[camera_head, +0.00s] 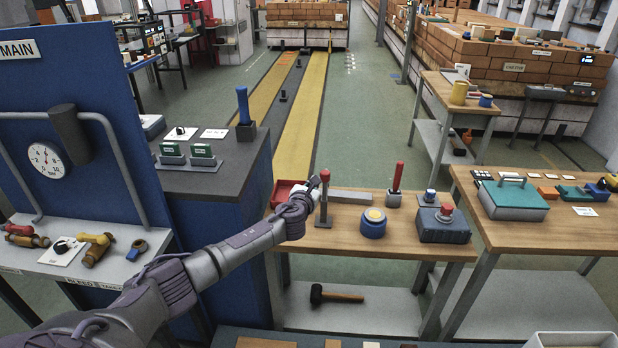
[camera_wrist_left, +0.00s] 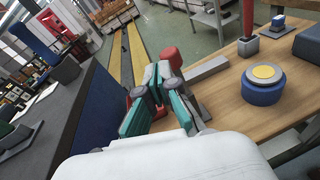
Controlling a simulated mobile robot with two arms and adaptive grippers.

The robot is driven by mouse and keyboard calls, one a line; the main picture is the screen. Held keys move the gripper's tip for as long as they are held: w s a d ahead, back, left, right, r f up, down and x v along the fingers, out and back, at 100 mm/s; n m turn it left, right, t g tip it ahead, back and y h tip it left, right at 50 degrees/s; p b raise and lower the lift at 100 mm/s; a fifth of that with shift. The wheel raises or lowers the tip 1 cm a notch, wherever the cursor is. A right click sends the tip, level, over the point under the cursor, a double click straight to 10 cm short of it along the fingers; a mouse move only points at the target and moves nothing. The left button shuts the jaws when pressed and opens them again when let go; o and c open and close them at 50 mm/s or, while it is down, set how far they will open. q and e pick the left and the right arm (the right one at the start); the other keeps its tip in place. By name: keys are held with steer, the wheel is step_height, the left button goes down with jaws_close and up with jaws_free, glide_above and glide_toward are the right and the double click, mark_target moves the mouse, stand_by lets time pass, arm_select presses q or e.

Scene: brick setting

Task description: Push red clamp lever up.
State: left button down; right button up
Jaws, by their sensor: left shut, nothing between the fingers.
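A red-handled upright lever (camera_head: 325,186) stands on a grey post near the left end of the wooden table, beside a flat grey bar. In the left wrist view, the red handle (camera_wrist_left: 171,56) rises just beyond my fingertips. I cannot tell which is the clamp lever. My left gripper (camera_head: 313,183) is shut and empty, close beside the nearer lever; contact is unclear. Its teal fingers show in the left wrist view (camera_wrist_left: 157,77). My right gripper is out of view.
A red box (camera_head: 283,190) sits behind my left wrist. A blue panel (camera_head: 65,110) rises at left.

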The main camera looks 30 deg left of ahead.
arm_select(q)
steer(key=s+d+r, duration=0.1)
steer(key=s+r, duration=0.3)
steer(key=shift+s+r, duration=0.25)
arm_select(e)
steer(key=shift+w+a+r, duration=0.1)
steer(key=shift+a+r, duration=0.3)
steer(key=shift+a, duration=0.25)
arm_select(q)
steer(key=shift+s+d+r, duration=0.1)
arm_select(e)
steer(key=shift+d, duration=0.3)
